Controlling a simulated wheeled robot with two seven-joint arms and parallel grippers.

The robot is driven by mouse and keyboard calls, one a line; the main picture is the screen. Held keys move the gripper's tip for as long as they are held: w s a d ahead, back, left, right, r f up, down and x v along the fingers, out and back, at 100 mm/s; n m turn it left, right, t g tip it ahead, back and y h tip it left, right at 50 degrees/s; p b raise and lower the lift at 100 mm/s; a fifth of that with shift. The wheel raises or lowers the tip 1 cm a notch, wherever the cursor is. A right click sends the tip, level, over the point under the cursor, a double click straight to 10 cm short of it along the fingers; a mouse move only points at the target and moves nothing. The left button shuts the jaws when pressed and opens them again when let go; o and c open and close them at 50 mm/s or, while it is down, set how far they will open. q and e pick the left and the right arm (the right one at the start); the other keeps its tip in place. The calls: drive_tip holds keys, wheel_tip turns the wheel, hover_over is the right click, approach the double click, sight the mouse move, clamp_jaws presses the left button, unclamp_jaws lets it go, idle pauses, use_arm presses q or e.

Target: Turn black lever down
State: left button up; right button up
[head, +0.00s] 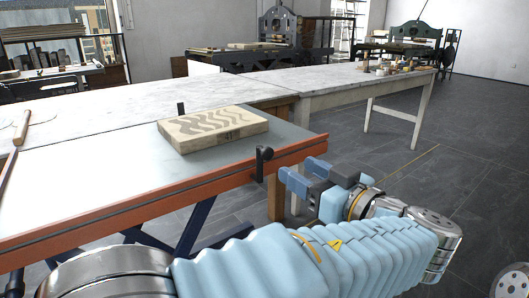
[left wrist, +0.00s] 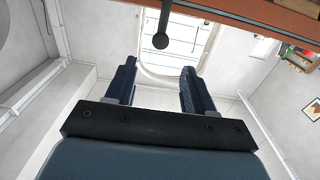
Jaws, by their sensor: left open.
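The black lever (head: 262,161) is a short bar with a round knob at the near right end of the press bed's orange-brown edge. In the head view it stands roughly upright, knob at the top. My left gripper (head: 301,173) is just right of the lever, its blue fingers apart and pointing toward it. In the left wrist view the lever (left wrist: 164,28) shows beyond the open fingers (left wrist: 158,78), its knob lined up with the gap between them. Nothing is between the fingers, and no contact shows. My right gripper is not in view.
A pale litho stone (head: 212,128) with wavy dark marks lies on the press bed (head: 100,165), near the lever. A small black post (head: 181,108) stands behind it. A long marble-topped table (head: 335,80) is behind. The floor (head: 460,140) to the right is clear.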

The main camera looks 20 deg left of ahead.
sight(270, 153)
use_arm(q)
drive_tip(key=p+x, duration=0.1)
drive_tip(key=x, duration=1.1)
drive_tip(key=shift+w+a+f, duration=0.15)
drive_tip(key=shift+w+a, duration=0.05)
drive_tip(key=shift+c, duration=0.3)
clamp_jaws()
